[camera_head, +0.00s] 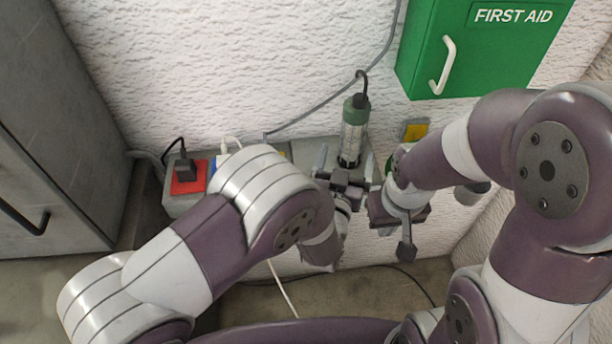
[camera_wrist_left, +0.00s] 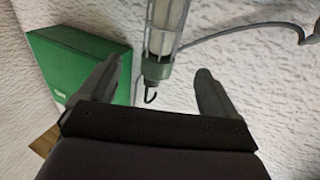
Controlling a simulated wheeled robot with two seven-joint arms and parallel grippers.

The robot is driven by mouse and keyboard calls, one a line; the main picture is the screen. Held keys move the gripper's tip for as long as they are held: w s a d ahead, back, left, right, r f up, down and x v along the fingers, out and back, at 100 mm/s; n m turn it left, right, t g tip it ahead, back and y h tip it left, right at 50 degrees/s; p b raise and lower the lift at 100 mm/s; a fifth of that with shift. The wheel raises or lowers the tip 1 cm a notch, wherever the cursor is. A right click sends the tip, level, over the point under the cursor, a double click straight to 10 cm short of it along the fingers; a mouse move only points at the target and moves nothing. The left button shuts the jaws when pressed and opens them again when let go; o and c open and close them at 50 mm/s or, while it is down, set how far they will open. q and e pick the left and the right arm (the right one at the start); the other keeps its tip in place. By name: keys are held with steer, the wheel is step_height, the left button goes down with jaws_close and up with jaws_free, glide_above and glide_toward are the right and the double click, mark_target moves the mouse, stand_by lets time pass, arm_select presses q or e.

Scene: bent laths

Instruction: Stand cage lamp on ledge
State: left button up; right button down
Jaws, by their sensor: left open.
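The grey ledge (camera_head: 302,153) runs along the wall, and the lamp's base is hidden by my gripper. My right gripper (camera_head: 400,215) is lower right, its jaws unclear.
A green first aid box (camera_head: 485,45) hangs on the wall at upper right. A red socket plate (camera_head: 188,178) with a black plug is on the ledge's left. A grey cabinet (camera_head: 60,130) stands at far left. A grey cable (camera_head: 330,109) crosses the wall. My arms crowd the front.

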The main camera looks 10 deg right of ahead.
arm_select(q)
steer(key=w+a+f+n+g+y, duration=0.1)
steer(key=w+a+g+y, duration=0.15)
steer(key=a, duration=0.35)
steer(key=w+a+f+n+g+y, duration=0.1)
steer(key=a+g, duration=0.3)
steer(key=a, duration=0.2)
steer(key=s+a+n+g+y, duration=0.2)
steer(key=s+a+g, duration=0.7)
steer(key=s+a, duration=0.9)
steer(key=shift+a+f+y+b, duration=0.15)
steer(key=shift+a+y+b, duration=0.25)
steer(key=shift+a, duration=0.35)
steer(key=shift+d, duration=0.1)
